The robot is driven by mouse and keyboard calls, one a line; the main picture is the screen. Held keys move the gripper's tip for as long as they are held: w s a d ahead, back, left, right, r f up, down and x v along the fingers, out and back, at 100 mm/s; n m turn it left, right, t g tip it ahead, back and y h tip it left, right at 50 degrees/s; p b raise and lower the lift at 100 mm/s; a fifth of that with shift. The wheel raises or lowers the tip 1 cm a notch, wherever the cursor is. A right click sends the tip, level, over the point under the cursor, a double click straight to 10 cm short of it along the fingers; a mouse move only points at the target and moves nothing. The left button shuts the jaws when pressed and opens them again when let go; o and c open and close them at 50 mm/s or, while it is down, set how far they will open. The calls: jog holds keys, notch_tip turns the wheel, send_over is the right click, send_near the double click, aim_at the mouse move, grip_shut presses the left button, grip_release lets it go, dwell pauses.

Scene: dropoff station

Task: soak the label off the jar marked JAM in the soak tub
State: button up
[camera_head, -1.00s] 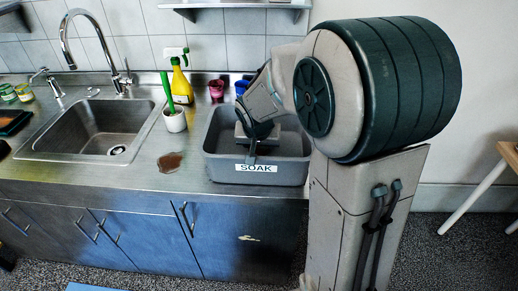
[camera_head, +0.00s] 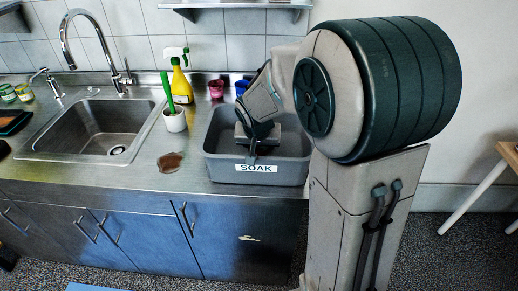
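The soak tub (camera_head: 222,170) is a grey bin with a white SOAK label on its front, standing on the steel counter right of the sink. My gripper (camera_head: 252,155) reaches down into the tub near its front wall. My own wrist hides much of it, and I cannot see whether its fingers hold anything. No jar marked JAM can be made out in or near the tub. Two small jars (camera_head: 16,92) with green and yellow stand at the far left of the counter, too small to read.
A sink (camera_head: 95,130) with a tall faucet lies left of the tub. A white cup (camera_head: 175,122) with a green-handled brush, a yellow spray bottle (camera_head: 181,82), a pink cup (camera_head: 216,89) and a blue cup (camera_head: 241,87) stand nearby. A brown puddle (camera_head: 171,162) lies on the counter.

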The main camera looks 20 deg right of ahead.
dwell(0.3)
notch_tip(320, 180, up, 15)
jog(key=p, duration=0.9)
jog(key=shift+f, duration=0.2)
dwell(2.3)
notch_tip(320, 180, up, 4)
jog(key=p, duration=0.2)
jog(key=shift+p, duration=0.4)
dwell(0.5)
